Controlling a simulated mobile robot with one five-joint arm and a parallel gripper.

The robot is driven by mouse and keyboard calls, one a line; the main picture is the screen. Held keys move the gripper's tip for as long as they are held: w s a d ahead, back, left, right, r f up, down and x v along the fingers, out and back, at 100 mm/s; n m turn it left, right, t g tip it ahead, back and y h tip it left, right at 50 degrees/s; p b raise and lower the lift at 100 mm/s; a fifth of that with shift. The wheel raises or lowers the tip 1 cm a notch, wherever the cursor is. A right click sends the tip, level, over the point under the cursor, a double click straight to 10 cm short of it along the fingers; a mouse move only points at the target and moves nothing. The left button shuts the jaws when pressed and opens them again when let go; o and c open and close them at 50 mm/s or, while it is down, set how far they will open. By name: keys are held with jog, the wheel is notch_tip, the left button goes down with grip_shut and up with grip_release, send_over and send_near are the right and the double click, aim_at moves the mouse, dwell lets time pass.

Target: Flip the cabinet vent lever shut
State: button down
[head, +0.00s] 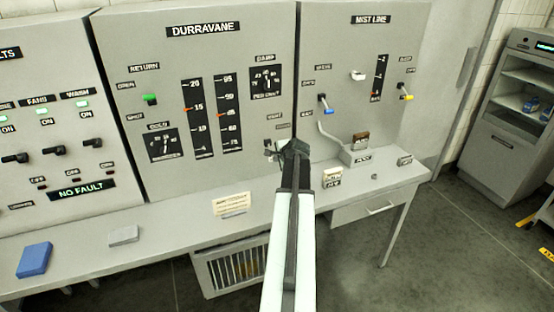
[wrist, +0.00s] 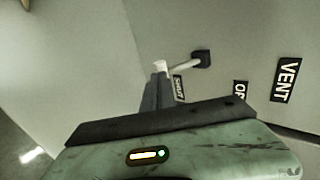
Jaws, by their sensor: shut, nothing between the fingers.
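The vent lever (wrist: 183,63) shows in the wrist view as a pale rod with a white tip, standing out from a dark base on the grey panel. Its rod points left, away from the OPEN label (wrist: 239,93) and VENT label (wrist: 287,80), with its tip above the SHUT label (wrist: 179,88). My gripper (wrist: 158,80) is shut and empty, its tips right at the lever's white tip. I cannot tell whether they touch. In the head view my gripper (head: 291,147) is at the lower right of the DURRAVANE cabinet (head: 225,160), partly hiding the lever area.
The MIST LINE cabinet (head: 345,60) with blue and yellow levers stands to the right. The grey counter (head: 175,230) below carries a blue block (head: 34,260), a grey block (head: 124,236) and a paper card (head: 231,204). Open floor lies at the right.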

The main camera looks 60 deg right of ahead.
jog(key=p+v, duration=0.8)
jog(key=v, duration=0.6)
jog(key=shift+s+a+p, duration=0.3)
jog(key=shift+s, duration=0.1)
